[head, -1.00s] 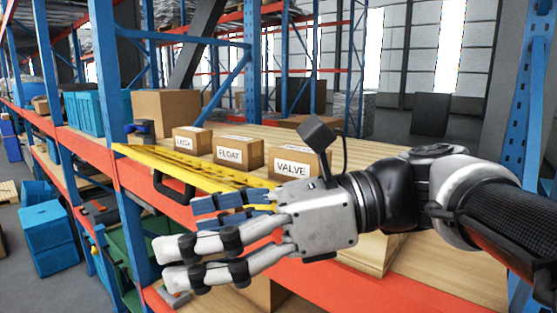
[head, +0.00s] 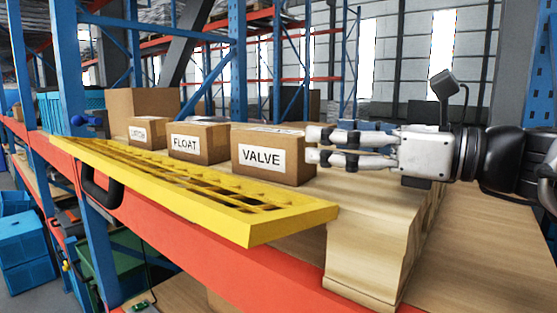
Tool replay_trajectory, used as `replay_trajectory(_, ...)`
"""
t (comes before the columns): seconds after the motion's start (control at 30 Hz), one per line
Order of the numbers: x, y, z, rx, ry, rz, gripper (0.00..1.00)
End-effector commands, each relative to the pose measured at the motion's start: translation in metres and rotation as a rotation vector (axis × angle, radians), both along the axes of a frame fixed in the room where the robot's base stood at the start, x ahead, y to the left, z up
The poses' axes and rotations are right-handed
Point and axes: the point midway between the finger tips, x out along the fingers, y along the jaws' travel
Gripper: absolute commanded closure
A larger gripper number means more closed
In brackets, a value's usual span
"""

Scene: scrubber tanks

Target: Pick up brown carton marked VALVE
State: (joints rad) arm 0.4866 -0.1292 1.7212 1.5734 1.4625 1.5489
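The brown carton marked VALVE (head: 274,160) stands upright on a wooden board, the nearest and rightmost of three labelled cartons. Its white label faces me. My gripper (head: 312,147) reaches in from the right, with its fingers pointing left at the carton's right end. The fingertips are at or very near the right edge of the carton; I cannot tell if they touch it. Two light fingers show one above the other with a gap between them, and a blue-grey part shows behind. The carton is not between the fingers.
The FLOAT carton (head: 199,143) and a smaller labelled carton (head: 147,132) stand to the left, with a large plain box (head: 150,103) behind. Blue rack posts (head: 238,70) rise behind.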

Motion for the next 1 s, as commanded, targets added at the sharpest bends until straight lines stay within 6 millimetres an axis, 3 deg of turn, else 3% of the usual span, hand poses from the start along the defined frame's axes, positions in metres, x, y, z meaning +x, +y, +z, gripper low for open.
replay_trajectory(0.2,0.021,0.035,0.001,0.001,0.001,0.007,0.2)
replay_trajectory(0.47,0.031,0.053,0.001,0.0,0.0,0.006,0.2)
replay_trajectory(0.7,0.046,0.085,0.002,0.001,0.003,0.007,0.2)
replay_trajectory(1.0,0.052,0.093,0.001,0.0,0.0,0.003,0.2)
